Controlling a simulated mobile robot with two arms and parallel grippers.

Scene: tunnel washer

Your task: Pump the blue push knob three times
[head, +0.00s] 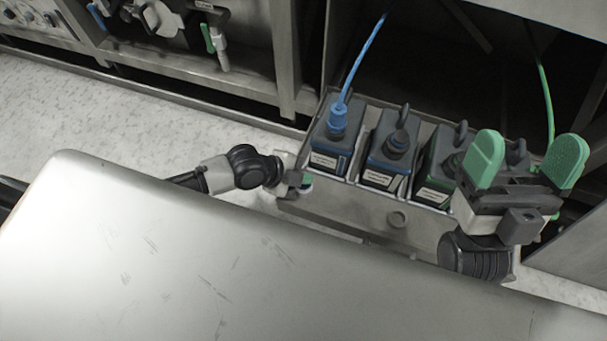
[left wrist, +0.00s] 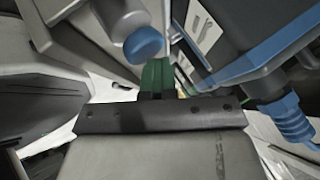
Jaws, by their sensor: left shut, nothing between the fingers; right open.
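The blue push knob (left wrist: 143,44) shows in the left wrist view as a rounded blue cap, just above and left of my left gripper (left wrist: 157,78). The green fingers are shut with nothing between them, and their tips look close to the knob. I cannot tell whether they touch it. In the head view my left gripper (head: 305,182) is low at the left end of the grey container tray (head: 350,206); the knob is hidden there. My right gripper (head: 526,162) is open and empty, raised in front of the tray's right end.
The tray holds several dark containers; the leftmost (head: 323,158) has a blue cap and hose (head: 363,62). A green hose (head: 546,95) hangs at the right. A broad metallic surface (head: 190,255) fills the foreground. Machine framing (head: 285,55) stands behind, with speckled floor (head: 110,110) at left.

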